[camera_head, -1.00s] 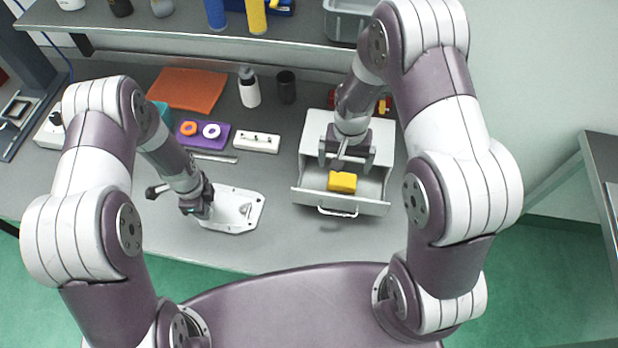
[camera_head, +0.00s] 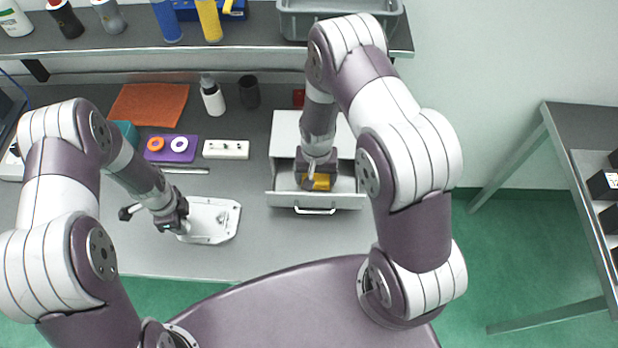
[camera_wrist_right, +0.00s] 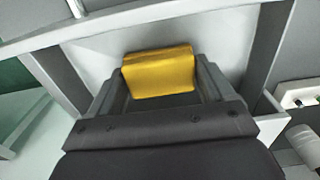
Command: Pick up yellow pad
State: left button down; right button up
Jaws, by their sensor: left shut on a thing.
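The yellow pad (camera_head: 321,183) lies in the open drawer of the small white cabinet, partly hidden by my right gripper (camera_head: 312,182). In the right wrist view the yellow pad (camera_wrist_right: 158,72) shows between the tips of my right gripper (camera_wrist_right: 159,66). That gripper is open, with a finger on each side of the pad; whether they touch it is unclear. My left gripper (camera_head: 176,226) is shut at the left edge of the white casting (camera_head: 215,222), which lies flat on the bench. Its fingertips are hard to see.
The drawer (camera_head: 345,199) surrounds my right gripper with its walls. Behind the casting are a purple tray (camera_head: 171,157), a white block (camera_head: 226,149), an orange mat (camera_head: 149,103), a bottle (camera_head: 213,100) and a dark cup (camera_head: 249,93). A shelf (camera_head: 270,32) overhangs the back.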

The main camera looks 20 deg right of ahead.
aim_at(316, 176)
notch_tip(316, 176, up, 10)
dwell(0.5)
jog(key=shift+o, duration=0.4)
